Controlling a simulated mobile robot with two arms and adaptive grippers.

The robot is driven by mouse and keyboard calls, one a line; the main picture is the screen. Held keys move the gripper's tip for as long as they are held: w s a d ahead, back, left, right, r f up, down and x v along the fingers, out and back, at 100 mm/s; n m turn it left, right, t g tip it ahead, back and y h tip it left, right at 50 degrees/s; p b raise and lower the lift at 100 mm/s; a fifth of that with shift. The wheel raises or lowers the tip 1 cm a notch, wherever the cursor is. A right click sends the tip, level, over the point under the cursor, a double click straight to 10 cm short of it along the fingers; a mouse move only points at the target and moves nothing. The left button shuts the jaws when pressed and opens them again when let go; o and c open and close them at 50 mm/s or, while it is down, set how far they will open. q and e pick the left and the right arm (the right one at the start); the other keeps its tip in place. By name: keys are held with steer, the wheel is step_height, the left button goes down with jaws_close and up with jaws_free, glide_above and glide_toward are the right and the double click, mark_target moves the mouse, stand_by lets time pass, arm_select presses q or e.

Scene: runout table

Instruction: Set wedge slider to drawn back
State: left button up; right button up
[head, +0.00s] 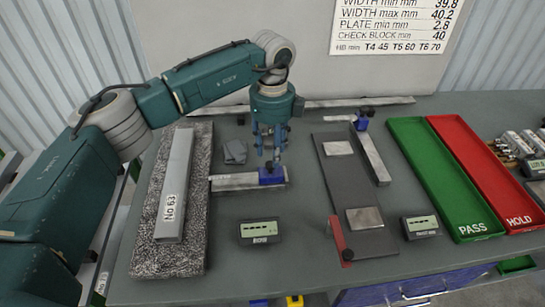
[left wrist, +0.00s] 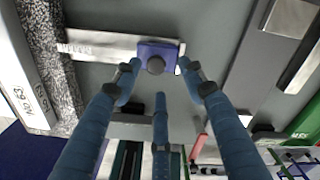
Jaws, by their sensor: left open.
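A blue slider block (head: 272,176) with a dark round knob sits at the right end of a flat steel bar (head: 232,182) on the grey table. I take it to be the wedge slider. In the left wrist view, the block (left wrist: 158,54) and the bar (left wrist: 100,43) lie just beyond my fingertips. My left gripper (head: 268,158) points down over the block, with its fingers spread and empty. In the left wrist view, its fingers (left wrist: 158,80) are apart around the knob's near side; I cannot tell whether they touch. My right gripper is not in view.
A speckled stone slab (head: 190,255) with a steel bar lies left. A small display (head: 261,232) stands in front of the slider. A dark plate (head: 350,185) with a red upright piece (head: 338,233) lies right. Green (head: 440,170) and red (head: 485,165) trays are farther right.

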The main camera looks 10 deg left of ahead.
arm_select(q)
step_height(320, 180, up, 9)
steer(key=shift+d+f, duration=0.2)
steer(key=shift+d, duration=0.05)
stand_by(0.3)
